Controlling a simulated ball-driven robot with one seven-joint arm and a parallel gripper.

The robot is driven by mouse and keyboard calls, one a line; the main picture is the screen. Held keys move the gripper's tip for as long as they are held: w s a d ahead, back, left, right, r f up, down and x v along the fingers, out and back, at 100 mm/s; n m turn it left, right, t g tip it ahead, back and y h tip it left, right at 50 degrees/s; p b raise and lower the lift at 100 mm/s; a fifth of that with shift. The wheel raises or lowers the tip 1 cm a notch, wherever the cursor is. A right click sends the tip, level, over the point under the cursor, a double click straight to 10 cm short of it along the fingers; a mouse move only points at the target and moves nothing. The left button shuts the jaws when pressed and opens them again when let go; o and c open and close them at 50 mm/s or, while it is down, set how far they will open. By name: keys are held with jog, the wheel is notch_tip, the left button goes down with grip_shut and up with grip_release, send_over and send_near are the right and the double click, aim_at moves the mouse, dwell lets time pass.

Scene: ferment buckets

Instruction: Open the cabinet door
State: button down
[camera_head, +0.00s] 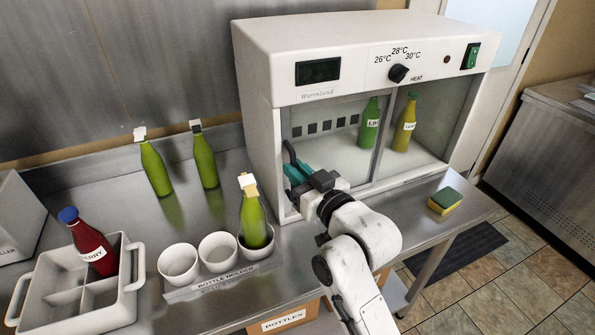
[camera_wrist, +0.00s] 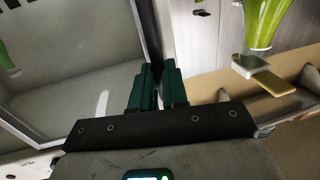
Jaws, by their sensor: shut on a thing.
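The cabinet (camera_head: 355,45) is a white warming box with glass doors, standing on the metal counter. Its left door (camera_head: 330,148) is a framed pane that looks closed, or nearly so. A dark curved handle (camera_head: 289,150) is at that door's left edge. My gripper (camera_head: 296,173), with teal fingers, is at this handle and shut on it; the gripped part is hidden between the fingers. In the wrist view the fingers (camera_wrist: 157,85) are close together beside the door frame (camera_wrist: 150,35).
Green bottle (camera_head: 370,125) and yellow bottle (camera_head: 404,125) stand inside the cabinet. A green bottle (camera_head: 254,218) sits in the white bottle holder left of my gripper. More bottles and a grey crate (camera_head: 130,285) are farther left. A sponge (camera_head: 444,201) lies on the counter at right.

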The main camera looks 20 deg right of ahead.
jog(key=shift+d, duration=0.1)
jog(key=b, duration=1.2)
send_near(382, 133)
jog(key=w, duration=0.1)
jog(key=w+a, duration=0.2)
jog(key=w, duration=0.1)
jog(key=shift+f, duration=0.2)
jog(key=shift+d+r, duration=0.1)
jog(key=shift+d, duration=0.6)
jog(key=c, duration=1.1)
grip_release()
jog(key=shift+w, duration=0.1)
jog(key=shift+c, duration=0.2)
jog(key=s+d+b, duration=0.1)
jog(key=s+d, duration=0.1)
jog(key=s, duration=0.8)
jog(key=shift+s, duration=0.3)
